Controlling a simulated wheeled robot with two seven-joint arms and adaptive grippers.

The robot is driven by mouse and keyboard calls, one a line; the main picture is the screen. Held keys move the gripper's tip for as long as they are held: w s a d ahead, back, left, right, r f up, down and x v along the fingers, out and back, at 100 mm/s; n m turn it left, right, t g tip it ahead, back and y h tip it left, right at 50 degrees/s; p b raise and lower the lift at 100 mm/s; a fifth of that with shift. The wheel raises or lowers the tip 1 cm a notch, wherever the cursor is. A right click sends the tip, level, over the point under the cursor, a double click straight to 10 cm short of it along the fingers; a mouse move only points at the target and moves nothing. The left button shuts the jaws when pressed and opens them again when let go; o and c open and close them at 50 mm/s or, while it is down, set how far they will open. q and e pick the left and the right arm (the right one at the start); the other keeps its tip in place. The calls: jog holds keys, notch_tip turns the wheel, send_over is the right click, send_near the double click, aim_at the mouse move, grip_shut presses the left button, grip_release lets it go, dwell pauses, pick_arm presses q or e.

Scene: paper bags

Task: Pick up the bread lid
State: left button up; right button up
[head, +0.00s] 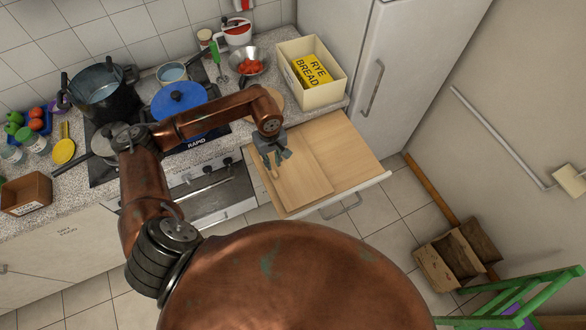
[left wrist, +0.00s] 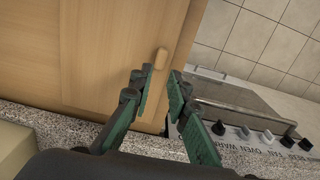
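A flat light-wood board (head: 306,186), which appears to be the bread lid, lies on a wider wood surface (head: 345,150) in the pulled-out drawer below the counter. In the left wrist view the wood panel (left wrist: 85,50) carries a small rounded wooden knob (left wrist: 161,58). My left gripper (head: 275,163) is over the left part of the board. Its fingers are apart and empty, and in the wrist view the gripper (left wrist: 157,78) has the knob just beyond its fingertips. I cannot tell whether it touches the wood. My right gripper is not in view.
A cream box (head: 318,94) holding yellow rye bread (head: 312,70) stands on the counter. A blue-lidded pot (head: 181,98) and a dark pot (head: 100,88) are on the stove. The fridge (head: 400,60) stands to the right, and the drawer handle (head: 343,207) sticks out in front.

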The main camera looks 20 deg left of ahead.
aim_at(275, 173)
pick_arm(q)
notch_tip(275, 173, down, 6)
jog(key=shift+s+d+f+p, duration=0.1)
jog(key=shift+s+f+p, duration=0.05)
jog(key=shift+p, duration=0.65)
jog(key=shift+f, duration=0.55)
jog(key=shift+c, duration=0.4)
grip_shut()
